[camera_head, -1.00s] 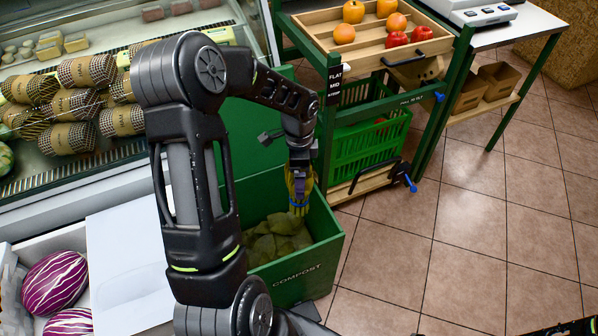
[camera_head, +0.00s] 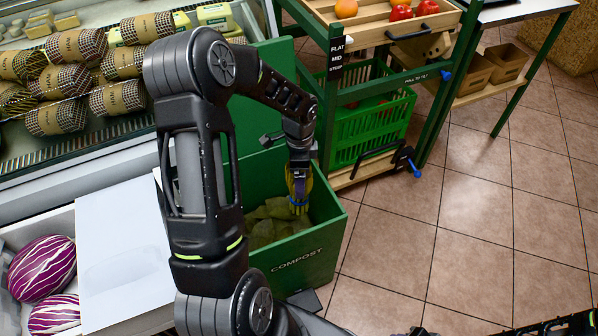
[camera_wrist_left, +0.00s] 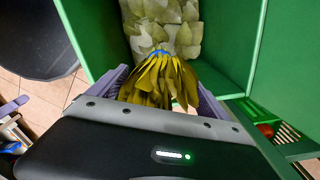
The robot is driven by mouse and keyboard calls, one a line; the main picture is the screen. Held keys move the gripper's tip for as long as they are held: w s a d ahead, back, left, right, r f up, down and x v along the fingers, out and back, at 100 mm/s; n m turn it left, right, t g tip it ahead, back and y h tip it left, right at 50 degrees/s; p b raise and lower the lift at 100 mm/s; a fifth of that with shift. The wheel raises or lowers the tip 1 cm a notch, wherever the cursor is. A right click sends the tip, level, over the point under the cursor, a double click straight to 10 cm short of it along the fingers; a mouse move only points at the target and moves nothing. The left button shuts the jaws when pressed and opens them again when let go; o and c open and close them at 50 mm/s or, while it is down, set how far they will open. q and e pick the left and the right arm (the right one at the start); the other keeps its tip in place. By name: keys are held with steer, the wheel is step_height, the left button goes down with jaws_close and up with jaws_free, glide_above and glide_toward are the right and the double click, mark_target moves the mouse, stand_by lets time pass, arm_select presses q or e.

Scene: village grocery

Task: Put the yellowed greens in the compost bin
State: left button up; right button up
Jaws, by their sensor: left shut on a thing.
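The yellowed greens (camera_head: 301,190) are a yellow-green bunch tied with a blue band. My left gripper (camera_head: 298,172) is shut on the bunch and holds it over the open top of the green compost bin (camera_head: 296,262). In the left wrist view the greens (camera_wrist_left: 160,82) hang between the purple fingers of my left gripper (camera_wrist_left: 165,92), leaves fanned toward the camera. The compost bin's wall (camera_wrist_left: 225,45) surrounds dull green leaves beyond the bunch. My right gripper cannot be made out in the head view.
A green stand with a wooden fruit tray (camera_head: 375,25) and a green crate (camera_head: 368,125) stands right of the bin. A glass display case with wrapped hams (camera_head: 120,62) is at left. The tiled floor (camera_head: 450,230) at right is clear.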

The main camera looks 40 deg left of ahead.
arm_select(q)
steer(key=shift+f+b, duration=4.45)
steer(key=shift+f, duration=2.25)
steer(key=o, duration=1.8)
steer(key=shift+o, duration=0.2)
step_height(320, 180, up, 8)
steer(key=shift+f+p, duration=0.1)
steer(key=shift+p, duration=0.85)
